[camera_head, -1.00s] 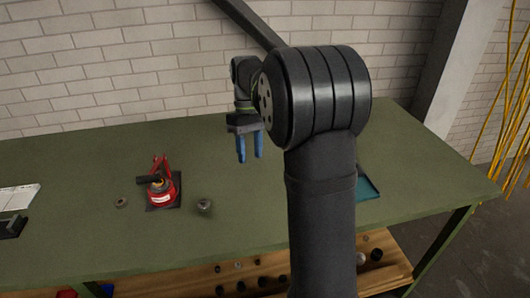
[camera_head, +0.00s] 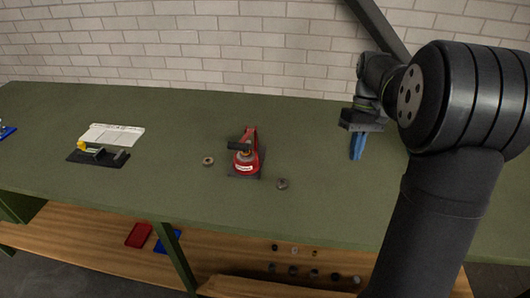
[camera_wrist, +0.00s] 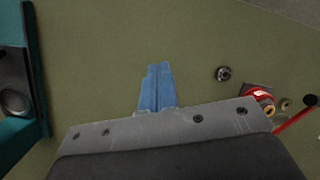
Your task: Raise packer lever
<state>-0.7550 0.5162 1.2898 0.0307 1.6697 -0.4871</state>
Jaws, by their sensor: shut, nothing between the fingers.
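The packer (camera_head: 246,161) is a red device on a dark square base, standing near the middle of the green bench in the head view. Its red lever (camera_head: 251,138) rises at the back, beside a dark horizontal part. In the wrist view the packer (camera_wrist: 262,97) is at the right edge, and the red lever (camera_wrist: 292,119) slants toward a dark round knob (camera_wrist: 311,100). My gripper (camera_head: 357,147) is right of the packer, apart from it, above the bench. Its blue fingers (camera_wrist: 157,85) are together and empty, pointing down.
A small ring (camera_head: 208,161) lies left of the packer and a grey round part (camera_head: 283,184) lies right of it. A black fixture (camera_head: 98,155) and a white sheet (camera_head: 112,135) are on the left. A teal tray (camera_wrist: 38,75) is at the wrist view's left.

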